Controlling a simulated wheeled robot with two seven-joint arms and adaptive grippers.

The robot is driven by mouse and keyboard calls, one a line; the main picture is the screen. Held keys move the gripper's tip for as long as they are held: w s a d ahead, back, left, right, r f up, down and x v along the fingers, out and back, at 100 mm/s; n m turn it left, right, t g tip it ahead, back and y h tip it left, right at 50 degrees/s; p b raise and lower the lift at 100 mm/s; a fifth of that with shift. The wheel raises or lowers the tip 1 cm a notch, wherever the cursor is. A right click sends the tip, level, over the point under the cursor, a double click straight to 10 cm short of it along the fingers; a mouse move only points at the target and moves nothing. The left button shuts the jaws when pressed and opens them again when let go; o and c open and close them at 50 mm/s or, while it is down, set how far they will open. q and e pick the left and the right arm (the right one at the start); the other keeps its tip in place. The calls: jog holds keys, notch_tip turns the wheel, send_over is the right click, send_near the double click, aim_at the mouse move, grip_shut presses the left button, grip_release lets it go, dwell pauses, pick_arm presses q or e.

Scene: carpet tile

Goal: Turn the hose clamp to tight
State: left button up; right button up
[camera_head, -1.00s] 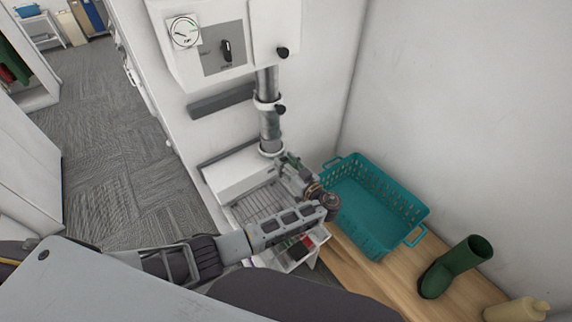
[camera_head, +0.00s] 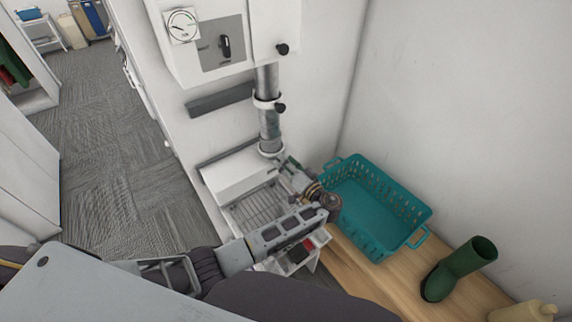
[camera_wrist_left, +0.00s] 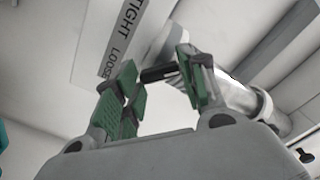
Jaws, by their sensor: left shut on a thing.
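My left gripper (camera_head: 284,165) is at the lower end of the grey vertical pipe (camera_head: 269,125), beside the white collar there. In the left wrist view, its green-padded fingers (camera_wrist_left: 160,85) are shut on the short black handle (camera_wrist_left: 158,73) of the hose clamp. The clamp's ring around the pipe (camera_wrist_left: 235,95) is partly hidden by the right finger. My right gripper is not in view.
A white wall unit with a gauge (camera_head: 182,25) and black knob (camera_head: 224,46) is above. A second collar with a black knob (camera_head: 280,107) sits higher on the pipe. A teal basket (camera_head: 415,238), a green boot (camera_head: 455,270) and a beige bottle (camera_head: 530,311) stand on a wooden bench.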

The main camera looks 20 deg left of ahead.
pick_arm(q)
jog(key=shift+s+f+m+p, duration=0.15)
jog(key=shift+m+p, duration=0.55)
jog(key=shift+m, duration=6.15)
jog(key=shift+w+f+m+p, duration=0.1)
jog(key=shift+m+p, duration=0.55)
jog(key=shift+m, duration=6.2)
jog(key=o, duration=1)
jog(key=shift+r, duration=0.1)
jog(key=v, duration=0.7)
jog(key=shift+s+d, duration=0.15)
jog(key=shift+d, duration=0.1)
